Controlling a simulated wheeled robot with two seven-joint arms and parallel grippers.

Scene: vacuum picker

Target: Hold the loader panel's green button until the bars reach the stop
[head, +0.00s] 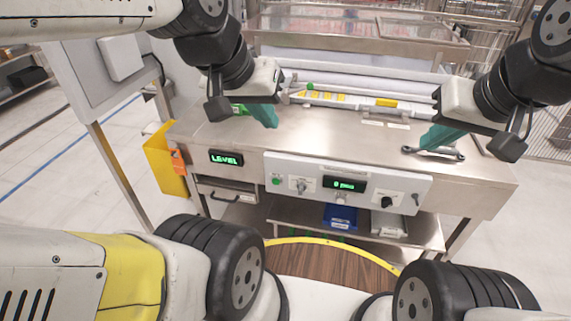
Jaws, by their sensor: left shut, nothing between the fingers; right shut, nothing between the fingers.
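The loader panel (330,184) is a pale box on the front of a steel bench. Its green button (276,181) is at the panel's left end, with nothing touching it. A small lit display (344,184) and several knobs sit to the right of the button. Long pale bars (350,97) with yellow marks run across the back of the bench; which part is the stop I cannot tell. My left gripper (266,119), with teal fingers, is shut and empty above the bench top, up and left of the button. My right gripper (430,140) is shut and empty above the right side.
A wrench (434,152) lies on the bench top by my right gripper. A LEVEL display (226,158) is left of the panel. A yellow holder (161,160) hangs at the bench's left end. A blue bin (341,216) sits on the lower shelf. The middle bench top is clear.

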